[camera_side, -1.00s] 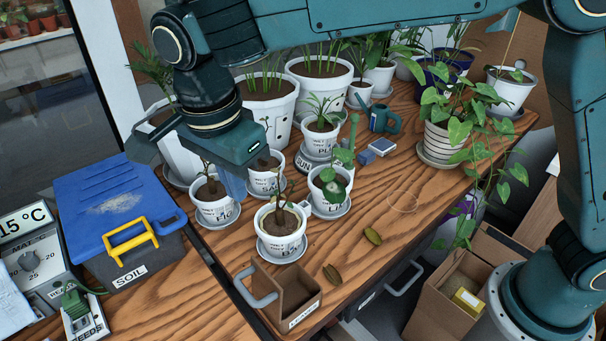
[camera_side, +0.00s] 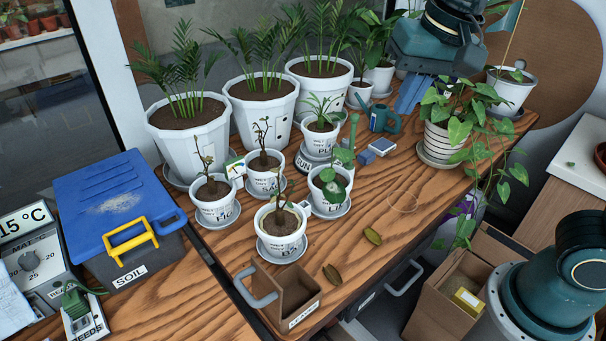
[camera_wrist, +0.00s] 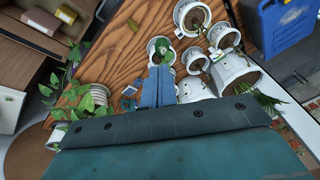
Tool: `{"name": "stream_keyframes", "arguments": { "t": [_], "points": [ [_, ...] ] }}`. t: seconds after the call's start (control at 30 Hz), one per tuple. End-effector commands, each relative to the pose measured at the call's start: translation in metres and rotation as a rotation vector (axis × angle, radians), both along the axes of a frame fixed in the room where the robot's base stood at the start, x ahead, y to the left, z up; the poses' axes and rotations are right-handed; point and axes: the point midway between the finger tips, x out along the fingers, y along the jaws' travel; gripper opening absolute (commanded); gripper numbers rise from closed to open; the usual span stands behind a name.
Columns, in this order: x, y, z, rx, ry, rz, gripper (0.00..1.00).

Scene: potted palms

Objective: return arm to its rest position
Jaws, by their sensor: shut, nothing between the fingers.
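My gripper (camera_side: 411,97) is at the upper right of the side view, over the back of the table beside the striped pot with a trailing plant (camera_side: 441,138). Its blue fingers point down and are together with nothing held. In the wrist view the closed fingers (camera_wrist: 157,86) reach over the wooden table (camera_wrist: 112,52). Part of my arm is cut off by the top edge of the side view. Three white pots with palms, left (camera_side: 186,140), middle (camera_side: 262,106) and right (camera_side: 325,82), stand along the back.
Several small potted plants on saucers, such as the front one (camera_side: 281,238), stand mid-table. A green watering can (camera_side: 384,119) is near the gripper. The right-front table is clear.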

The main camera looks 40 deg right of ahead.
Motion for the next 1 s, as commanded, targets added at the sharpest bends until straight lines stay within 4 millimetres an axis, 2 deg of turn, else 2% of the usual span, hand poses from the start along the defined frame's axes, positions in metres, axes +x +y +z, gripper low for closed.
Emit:
{"name": "stream_keyframes", "arguments": {
  "t": [0.1, 0.3, 0.6, 0.8, 1.0],
  "points": [
    [-0.022, -0.020, -0.002, -0.022, -0.038, 0.082, 0.00],
    [-0.059, -0.044, -0.012, -0.076, -0.096, 0.231, 0.00],
    [-0.104, -0.064, -0.035, -0.170, -0.173, 0.422, 0.00],
    [-0.116, -0.067, -0.043, -0.203, -0.194, 0.481, 0.00],
    [-0.117, -0.067, -0.044, -0.208, -0.195, 0.490, 0.00]
  ]
}}
